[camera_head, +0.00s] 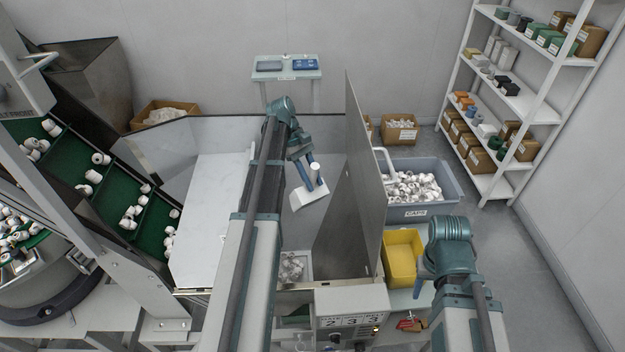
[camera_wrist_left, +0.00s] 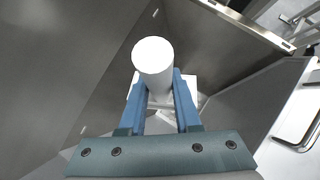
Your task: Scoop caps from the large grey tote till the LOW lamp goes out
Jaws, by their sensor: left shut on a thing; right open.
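My left gripper (camera_head: 309,172) is shut on the upright handle of a white scoop (camera_head: 308,197). In the left wrist view the white handle (camera_wrist_left: 153,58) stands between the blue fingers (camera_wrist_left: 158,95). The scoop hangs inside the grey-walled hopper, left of a tall metal panel (camera_head: 352,180); whether it holds caps cannot be told. The large grey tote (camera_head: 436,211), labelled CAPS, stands right of that panel and holds many white caps (camera_head: 412,186). My right gripper (camera_head: 418,288) is open beside the yellow bin. A control box (camera_head: 352,303) carries small lamps; LOW cannot be read.
The tall panel stands between my left gripper and the tote. A yellow bin (camera_head: 402,257) is in front of the tote. A green cleated conveyor (camera_head: 75,163) carries caps at the left. A clear container (camera_head: 291,266) with caps sits below the hopper. Shelving (camera_head: 512,110) stands at the right.

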